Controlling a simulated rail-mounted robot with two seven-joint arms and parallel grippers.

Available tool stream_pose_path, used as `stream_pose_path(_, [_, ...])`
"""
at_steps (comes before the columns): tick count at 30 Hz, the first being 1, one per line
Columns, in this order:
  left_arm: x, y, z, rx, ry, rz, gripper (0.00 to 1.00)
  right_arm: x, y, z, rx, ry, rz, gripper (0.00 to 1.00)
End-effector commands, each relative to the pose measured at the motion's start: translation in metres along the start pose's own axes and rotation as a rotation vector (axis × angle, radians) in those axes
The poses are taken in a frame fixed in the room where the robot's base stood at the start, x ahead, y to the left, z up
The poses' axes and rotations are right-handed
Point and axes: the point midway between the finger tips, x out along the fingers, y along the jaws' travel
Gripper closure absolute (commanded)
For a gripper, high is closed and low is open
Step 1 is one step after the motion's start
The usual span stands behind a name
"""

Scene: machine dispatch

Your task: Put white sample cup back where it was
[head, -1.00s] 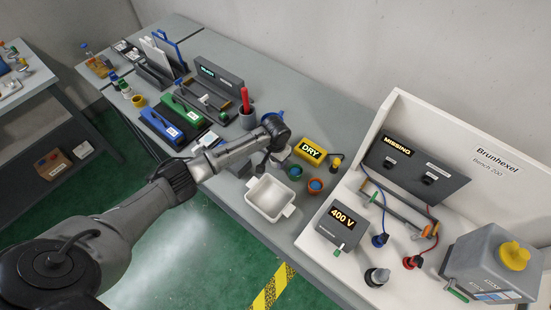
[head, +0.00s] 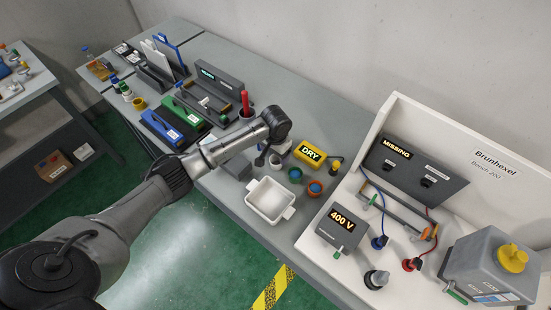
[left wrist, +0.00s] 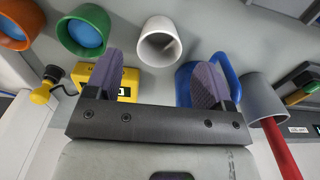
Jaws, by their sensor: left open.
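The white sample cup (left wrist: 160,42) stands upright in the left wrist view, just beyond the gap between my left fingers. It looks empty inside. In the head view the cup (head: 275,161) shows small beside the yellow DRY device, partly behind my gripper. My left gripper (left wrist: 158,78) is open, with its two purple-grey pads spread and nothing between them. In the head view the left gripper (head: 264,156) is low over the bench, mostly hidden by my own wrist. My right gripper is in neither view.
A green-rimmed cup (left wrist: 83,31) and an orange cup (left wrist: 14,26) stand to one side. The yellow DRY device (head: 310,153) and a white square basin (head: 269,200) are close by. A blue ring-shaped item (left wrist: 228,76) and a grey cup (left wrist: 263,98) holding something red flank the other finger.

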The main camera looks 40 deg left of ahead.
Motion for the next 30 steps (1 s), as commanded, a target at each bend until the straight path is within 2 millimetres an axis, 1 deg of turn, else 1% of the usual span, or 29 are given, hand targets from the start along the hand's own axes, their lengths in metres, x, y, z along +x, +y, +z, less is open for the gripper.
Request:
stream_pose_path(1, [-0.011,0.0,-0.001,0.0,0.003,0.0,0.24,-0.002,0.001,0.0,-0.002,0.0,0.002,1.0])
stream_pose_path(6, [-0.038,0.0,0.0,0.0,0.002,-0.001,0.24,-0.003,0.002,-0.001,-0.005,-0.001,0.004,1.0])
stream_pose_path(12, [-0.057,0.0,-0.001,0.0,0.001,0.001,0.24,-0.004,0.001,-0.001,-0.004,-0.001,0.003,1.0])
stream_pose_path(18, [-0.064,0.0,0.0,-0.001,0.0,0.0,0.24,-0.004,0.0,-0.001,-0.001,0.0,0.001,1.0])
stream_pose_path(30, [-0.064,0.0,0.0,-0.001,0.0,0.0,0.24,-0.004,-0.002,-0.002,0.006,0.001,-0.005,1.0])
